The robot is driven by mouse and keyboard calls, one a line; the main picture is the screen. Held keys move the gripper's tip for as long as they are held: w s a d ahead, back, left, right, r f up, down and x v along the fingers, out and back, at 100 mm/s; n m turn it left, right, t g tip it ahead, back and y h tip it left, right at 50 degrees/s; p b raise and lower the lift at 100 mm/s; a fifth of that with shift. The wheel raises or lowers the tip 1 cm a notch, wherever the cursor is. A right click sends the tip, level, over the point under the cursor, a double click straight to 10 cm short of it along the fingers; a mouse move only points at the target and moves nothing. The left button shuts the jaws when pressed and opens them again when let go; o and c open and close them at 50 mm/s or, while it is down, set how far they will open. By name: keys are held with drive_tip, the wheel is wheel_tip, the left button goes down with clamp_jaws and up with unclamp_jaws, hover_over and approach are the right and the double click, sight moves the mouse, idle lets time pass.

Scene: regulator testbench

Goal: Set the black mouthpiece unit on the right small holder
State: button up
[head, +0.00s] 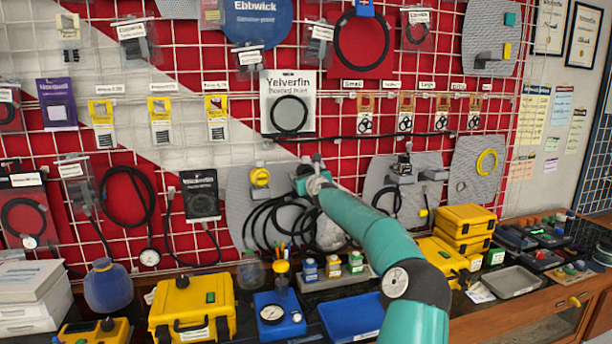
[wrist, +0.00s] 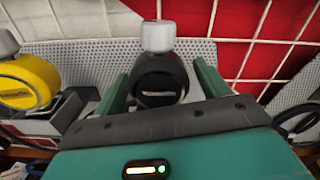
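The black mouthpiece unit (wrist: 158,82) shows in the wrist view, upright, with a silver cap on top and a small label on its face. My gripper (wrist: 162,78) has its two green fingers on either side of it. A narrow gap shows at the right finger; at the left finger I cannot tell whether there is contact. The unit's underside is hidden behind my palm. In the head view my gripper (head: 306,172) is at the left grey perforated panel (head: 240,205), and the unit is not clear there. Small grey holders (head: 432,174) are on the panel to the right.
A yellow round unit (wrist: 28,82) sits on a grey holder just left of my gripper; it also shows in the head view (head: 260,177). Black hoses (head: 270,222) hang below. Yellow cases (head: 192,306), a blue tray (head: 350,316) and small boxes (head: 333,266) crowd the bench underneath.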

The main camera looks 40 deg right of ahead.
drive_tip(key=shift+r, duration=0.25)
drive_tip(key=v, duration=1.2)
